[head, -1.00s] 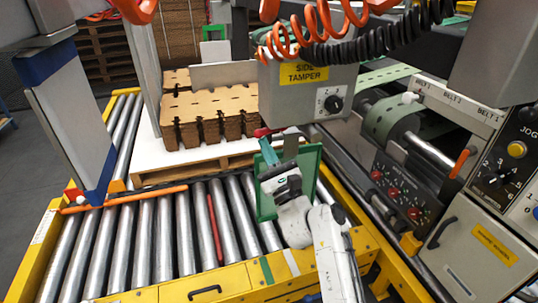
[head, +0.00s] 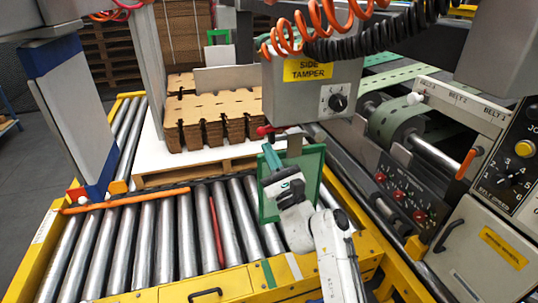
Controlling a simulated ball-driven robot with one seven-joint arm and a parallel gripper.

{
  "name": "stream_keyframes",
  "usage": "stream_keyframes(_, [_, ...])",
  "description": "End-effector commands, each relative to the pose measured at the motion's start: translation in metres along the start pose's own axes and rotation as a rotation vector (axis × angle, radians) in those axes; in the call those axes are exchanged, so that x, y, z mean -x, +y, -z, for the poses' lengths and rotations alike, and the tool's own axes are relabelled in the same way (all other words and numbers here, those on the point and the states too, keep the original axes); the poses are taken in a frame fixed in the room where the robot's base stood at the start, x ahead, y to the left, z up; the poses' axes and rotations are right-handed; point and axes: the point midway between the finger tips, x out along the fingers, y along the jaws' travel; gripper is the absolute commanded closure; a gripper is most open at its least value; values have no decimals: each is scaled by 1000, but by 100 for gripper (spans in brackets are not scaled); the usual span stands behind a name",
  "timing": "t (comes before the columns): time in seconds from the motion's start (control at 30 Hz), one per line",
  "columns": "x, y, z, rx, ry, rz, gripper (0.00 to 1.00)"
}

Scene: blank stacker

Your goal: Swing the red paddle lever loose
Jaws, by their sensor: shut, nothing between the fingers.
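A red lever end (head: 265,130) shows just below the side tamper box, left of a grey upright bracket (head: 294,145). I take it for the paddle lever; the rest of it is hard to make out. My gripper (head: 268,152), with teal fingers, is shut and empty. It points up just below the red lever end, in front of the green panel (head: 308,180). I cannot tell whether the fingertips touch the lever.
The side tamper box (head: 307,90) hangs above, with coiled hoses over it. A pallet with stacked cardboard blanks (head: 205,120) stands behind the rollers (head: 155,240). A control cabinet (head: 485,240) is at the right. An orange bar (head: 125,200) crosses the rollers at left.

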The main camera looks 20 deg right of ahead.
Motion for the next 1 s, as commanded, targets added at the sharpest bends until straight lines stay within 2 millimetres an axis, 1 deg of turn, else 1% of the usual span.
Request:
stream_keyframes(0.03, [7, 2, 12, 1, 1, 1, 100])
stream_keyframes(0.17, [14, 4, 26, 0, 1, 2, 100])
stream_keyframes(0.23, [28, 4, 22, 0, 4, -1, 100])
stream_keyframes(0.4, [66, 6, 22, 0, 4, -1, 100])
stream_keyframes(0.5, [84, 7, 22, 0, 3, -1, 100])
stream_keyframes(0.6, [97, 7, 21, 0, 2, 0, 100])
stream_keyframes(0.73, [107, 8, 20, 0, 1, 1, 100])
stream_keyframes(0.93, [110, 7, 20, 0, 1, 1, 100])
stream_keyframes(1.0, [115, 12, 19, 48, -4, -29, 100])
